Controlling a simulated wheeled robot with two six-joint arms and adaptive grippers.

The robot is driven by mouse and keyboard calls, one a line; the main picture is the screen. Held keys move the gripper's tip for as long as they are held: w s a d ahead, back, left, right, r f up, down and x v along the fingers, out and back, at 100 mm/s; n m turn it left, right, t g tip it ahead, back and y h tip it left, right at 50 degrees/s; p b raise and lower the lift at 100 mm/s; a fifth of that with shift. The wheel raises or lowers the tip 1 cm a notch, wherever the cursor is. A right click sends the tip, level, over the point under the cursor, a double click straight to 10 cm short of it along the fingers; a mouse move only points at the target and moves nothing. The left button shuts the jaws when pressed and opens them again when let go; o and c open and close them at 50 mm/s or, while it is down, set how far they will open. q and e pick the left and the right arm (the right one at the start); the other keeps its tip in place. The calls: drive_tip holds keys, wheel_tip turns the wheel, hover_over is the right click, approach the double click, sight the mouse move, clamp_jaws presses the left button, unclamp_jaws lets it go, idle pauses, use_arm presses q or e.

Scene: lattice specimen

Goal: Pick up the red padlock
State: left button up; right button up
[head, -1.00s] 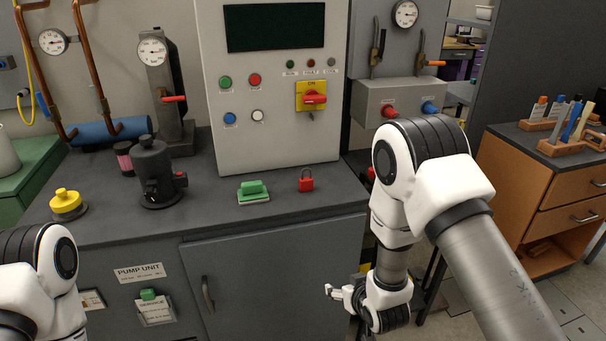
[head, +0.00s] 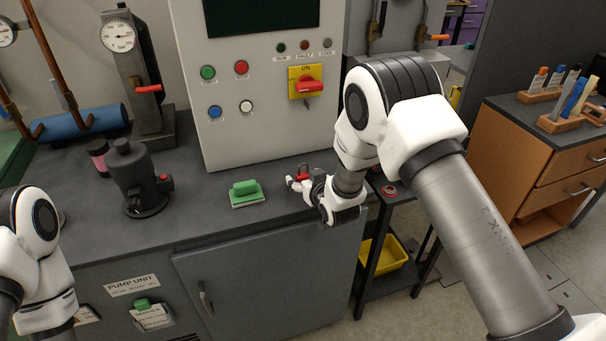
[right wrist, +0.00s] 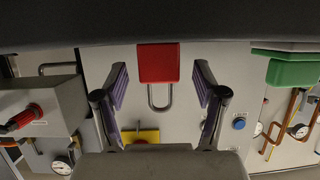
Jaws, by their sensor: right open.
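The red padlock (head: 302,172) stands on the dark bench top in front of the grey control cabinet. In the head view my right gripper (head: 296,184) is at bench level right by it and hides its lower part. In the right wrist view, which is upside down, the red padlock (right wrist: 158,63) with its grey shackle shows between the tips of my right gripper (right wrist: 160,82). The purple-padded fingers are open, with a gap on both sides of the padlock. My left gripper is out of view; only part of the left arm shows.
A green-handled block (head: 246,193) lies left of the padlock, and a dark valve body (head: 137,180) stands further left. The control cabinet (head: 250,140) rises close behind. A yellow bin (head: 384,258) sits low to the right, past the bench end.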

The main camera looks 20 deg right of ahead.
drive_tip(key=shift+x, duration=1.15)
drive_tip(key=shift+s+d, duration=0.1)
drive_tip(key=shift+s, duration=0.1)
drive_tip(key=shift+s+r, duration=0.15)
drive_tip(key=shift+c, duration=1.3)
drive_tip(key=c, duration=0.6)
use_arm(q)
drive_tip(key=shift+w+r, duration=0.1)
use_arm(e)
drive_tip(key=c, duration=0.4)
